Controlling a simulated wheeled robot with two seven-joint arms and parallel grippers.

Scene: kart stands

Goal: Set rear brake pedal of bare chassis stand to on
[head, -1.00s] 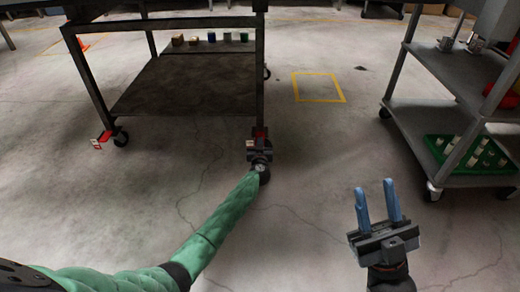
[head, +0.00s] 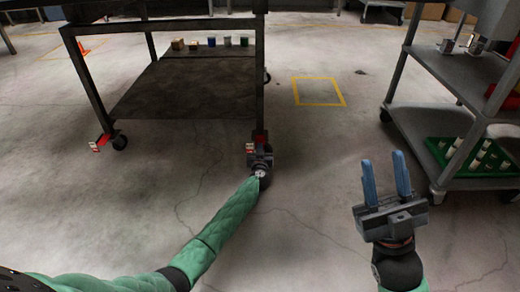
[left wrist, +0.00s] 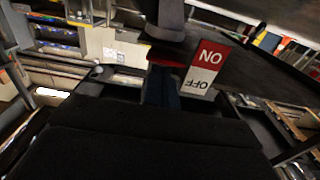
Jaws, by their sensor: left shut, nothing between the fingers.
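The dark wheeled stand (head: 75,60) is at the upper left of the head view. A red brake pedal (left wrist: 170,57) shows in the left wrist view, just beyond my left fingers (left wrist: 160,88). An ON/OFF label (left wrist: 207,66) hangs beside it, red ON half and white OFF half, upside down in the picture. My left gripper (head: 260,147) is shut and empty at the stand's near right caster; I cannot tell whether it touches the pedal. Another red pedal (head: 102,139) is at the left caster. My right gripper (head: 386,178) is open and empty, over the floor.
Several small blocks (head: 178,44) and cups stand on the stand's lower shelf (head: 180,90). A grey cart (head: 405,118) with a green rack (head: 480,155) is at the right. A yellow floor square (head: 318,104) and open floor lie between stand and cart.

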